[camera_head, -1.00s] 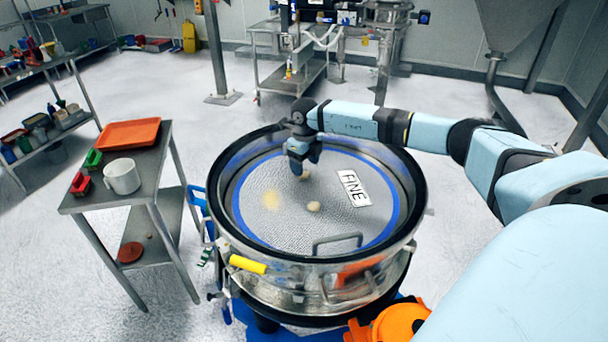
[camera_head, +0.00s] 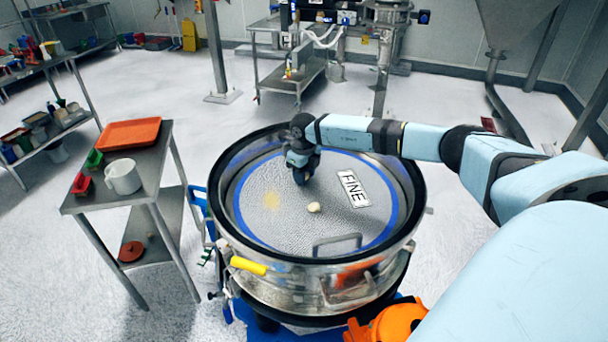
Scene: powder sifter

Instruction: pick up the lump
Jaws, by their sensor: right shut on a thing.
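My left gripper is not in view.
A white FINE label (camera_head: 353,188) lies on the screen to the right of the gripper. A wire handle (camera_head: 337,243) stands near the front rim. At left, a steel cart (camera_head: 150,182) carries an orange tray (camera_head: 128,133) and a white jug (camera_head: 122,177).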

